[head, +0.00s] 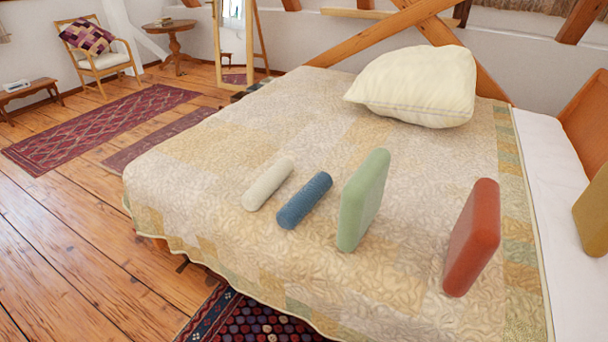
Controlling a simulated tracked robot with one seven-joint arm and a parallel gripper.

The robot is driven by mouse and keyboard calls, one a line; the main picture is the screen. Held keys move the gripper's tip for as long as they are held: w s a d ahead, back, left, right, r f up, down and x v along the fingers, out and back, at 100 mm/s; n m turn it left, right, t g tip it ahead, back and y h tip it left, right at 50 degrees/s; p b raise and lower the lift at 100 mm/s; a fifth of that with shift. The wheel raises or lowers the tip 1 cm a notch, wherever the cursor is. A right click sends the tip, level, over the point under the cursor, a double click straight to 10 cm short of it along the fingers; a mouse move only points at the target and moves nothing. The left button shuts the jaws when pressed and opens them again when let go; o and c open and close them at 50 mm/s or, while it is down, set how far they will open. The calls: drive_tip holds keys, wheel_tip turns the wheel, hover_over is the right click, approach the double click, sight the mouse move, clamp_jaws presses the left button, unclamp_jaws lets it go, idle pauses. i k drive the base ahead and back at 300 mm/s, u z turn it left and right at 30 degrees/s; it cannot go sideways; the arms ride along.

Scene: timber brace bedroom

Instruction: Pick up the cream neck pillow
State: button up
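The cream neck pillow (268,184) is a small pale cylinder lying on its side on the quilted bed (220,135), left of the bed's middle. A blue roll (305,201) of similar shape lies just to its right, with a narrow gap between them. My gripper is not in view.
A green cushion (363,200), a red cushion (472,238) and a mustard cushion (592,215) stand on edge to the right. A large cream pillow (420,86) lies farther back. The quilt is clear left of and behind the cream roll. Wooden floor (75,245) lies left of the bed.

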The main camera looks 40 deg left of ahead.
sight(260, 191)
drive_tip(key=z, duration=1.1)
drive_tip(key=i, duration=0.1)
drive_tip(key=u, duration=3.15)
drive_tip(key=k, duration=0.75)
drive_tip(key=u, duration=0.2)
drive_tip(key=i, duration=0.75)
drive_tip(key=u, duration=0.05)
